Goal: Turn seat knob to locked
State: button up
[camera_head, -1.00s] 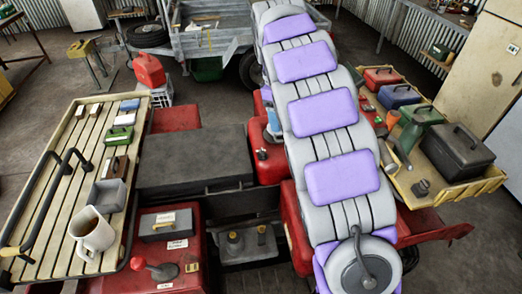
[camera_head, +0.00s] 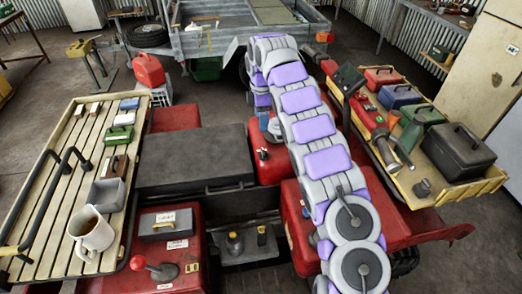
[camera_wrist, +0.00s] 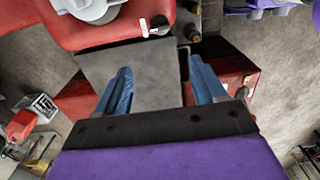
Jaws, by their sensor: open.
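The seat (camera_head: 195,158) is a dark grey slab between red panels. It also fills the middle of the wrist view (camera_wrist: 140,70).
A slatted rack (camera_head: 62,180) with a mug (camera_head: 92,232) stands at left. A red-balled lever (camera_head: 140,264) rises from the front red panel. A yellow tray (camera_head: 432,200) with boxes is at right. A trailer (camera_head: 225,45) stands behind.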

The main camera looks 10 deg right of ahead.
jog(key=b, duration=0.1)
send_over(263, 151)
jog(key=d, duration=0.1)
notch_tip(263, 151, down, 6)
jog(key=f, duration=0.3)
jog(key=f+b, duration=0.1)
jog(key=f, duration=0.1)
jog(key=a+f, duration=0.1)
jog(key=f, duration=0.2)
jog(key=shift+w+a+f+b, duration=0.1)
jog(key=shift+f+b, duration=0.25)
jog(key=shift+b, duration=0.05)
jog(key=shift+d+f, duration=0.4)
jog(key=shift+f, duration=0.25)
jog(key=shift+a, duration=0.2)
jog(key=shift+a, duration=0.15)
jog(key=c, duration=1.1)
